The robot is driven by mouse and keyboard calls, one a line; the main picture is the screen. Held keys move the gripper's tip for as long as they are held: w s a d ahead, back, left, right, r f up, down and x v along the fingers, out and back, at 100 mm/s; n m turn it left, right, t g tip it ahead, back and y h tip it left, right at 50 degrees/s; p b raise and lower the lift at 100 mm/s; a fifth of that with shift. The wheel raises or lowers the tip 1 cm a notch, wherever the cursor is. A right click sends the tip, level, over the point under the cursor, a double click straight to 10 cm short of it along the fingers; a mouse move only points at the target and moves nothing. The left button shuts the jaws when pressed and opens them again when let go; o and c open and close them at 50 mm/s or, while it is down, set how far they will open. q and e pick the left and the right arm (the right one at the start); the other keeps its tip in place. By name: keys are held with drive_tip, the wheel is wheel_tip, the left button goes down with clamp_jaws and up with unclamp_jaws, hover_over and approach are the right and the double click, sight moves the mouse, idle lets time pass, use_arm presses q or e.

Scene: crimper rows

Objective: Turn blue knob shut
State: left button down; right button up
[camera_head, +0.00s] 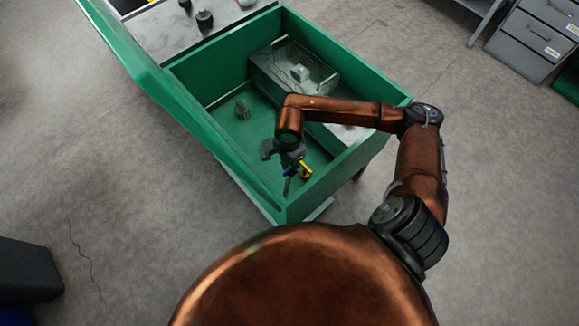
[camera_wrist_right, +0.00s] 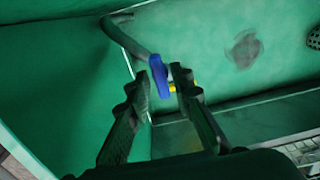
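The blue knob (camera_wrist_right: 158,76) is an upright blue handle in the right wrist view, inside a green basin near a grey curved pipe. It appears in the gap between my right gripper's fingertips (camera_wrist_right: 160,80); I cannot tell whether either finger touches it. The fingers are spread apart. A yellow part (camera_wrist_right: 172,88) shows just behind the blue knob, partly hidden by the right finger. In the head view my right gripper (camera_head: 284,158) points down into the basin's near corner, with the blue knob (camera_head: 287,171) and yellow part (camera_head: 305,171) just below it. My left gripper is not in view.
The green basin (camera_head: 228,155) has raised walls around the gripper. Grey drawers (camera_head: 532,42) stand at the upper right.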

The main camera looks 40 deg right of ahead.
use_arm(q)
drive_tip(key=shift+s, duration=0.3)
use_arm(e)
clamp_jaws()
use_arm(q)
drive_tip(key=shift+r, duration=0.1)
use_arm(e)
drive_tip(key=shift+m, duration=0.3)
drive_tip(key=m+p, duration=0.1)
drive_tip(key=m, duration=0.2)
drive_tip(key=shift+r+m, duration=0.1)
drive_tip(key=shift+m, duration=0.3)
drive_tip(key=m+p, duration=0.1)
drive_tip(key=m, duration=0.2)
drive_tip(key=shift+m, duration=0.3)
drive_tip(key=m+p, duration=0.2)
drive_tip(key=m, duration=0.3)
drive_tip(key=shift+p, duration=0.35)
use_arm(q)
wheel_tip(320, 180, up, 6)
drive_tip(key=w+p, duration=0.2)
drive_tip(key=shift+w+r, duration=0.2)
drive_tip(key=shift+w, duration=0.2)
use_arm(e)
drive_tip(key=m, duration=0.4)
drive_tip(key=shift+m, duration=0.3)
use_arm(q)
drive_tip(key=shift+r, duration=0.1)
use_arm(e)
drive_tip(key=shift+m, duration=0.3)
